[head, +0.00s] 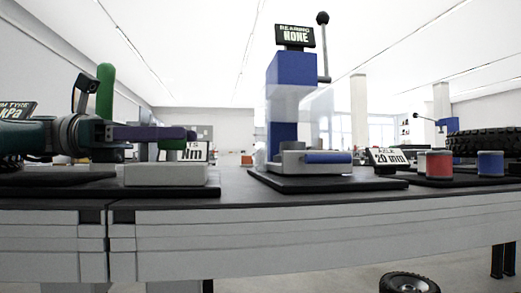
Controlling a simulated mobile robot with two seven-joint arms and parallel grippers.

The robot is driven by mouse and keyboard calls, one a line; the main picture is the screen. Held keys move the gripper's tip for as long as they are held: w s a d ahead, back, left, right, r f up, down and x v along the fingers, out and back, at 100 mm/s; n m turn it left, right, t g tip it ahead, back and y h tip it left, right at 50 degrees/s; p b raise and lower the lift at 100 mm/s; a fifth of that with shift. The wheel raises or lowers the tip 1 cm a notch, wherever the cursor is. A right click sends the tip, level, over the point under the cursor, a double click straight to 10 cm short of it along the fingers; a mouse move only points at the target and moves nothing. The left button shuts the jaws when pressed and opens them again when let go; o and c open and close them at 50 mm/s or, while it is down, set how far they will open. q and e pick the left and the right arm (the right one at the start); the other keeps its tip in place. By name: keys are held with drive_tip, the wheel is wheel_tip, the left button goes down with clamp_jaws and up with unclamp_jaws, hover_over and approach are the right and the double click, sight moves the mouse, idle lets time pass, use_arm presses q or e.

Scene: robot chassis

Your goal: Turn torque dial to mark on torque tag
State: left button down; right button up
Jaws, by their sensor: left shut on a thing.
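My left gripper (104,136) comes in from the left, above the workbench. It is shut at the left end of a level purple bar with a dark green end (155,133), over a pale grey block (165,175). The torque dial is not clearly seen; the grip hides that end. The torque tag (192,152) stands behind the bar. "Nm" can be read on it, but its left part is covered, and I cannot read the mark. My right gripper is not in view.
A blue press (290,95) with a "NONE" sign (295,36) stands mid-bench. To its right are a "20 mm" tag (391,157), a red cylinder (439,164) and a blue one (490,163). A green upright handle (105,90) rises behind my left gripper.

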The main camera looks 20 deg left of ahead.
use_arm(q)
drive_tip(key=shift+f, duration=0.1)
idle(0.3)
drive_tip(key=shift+c, duration=1.5)
unclamp_jaws()
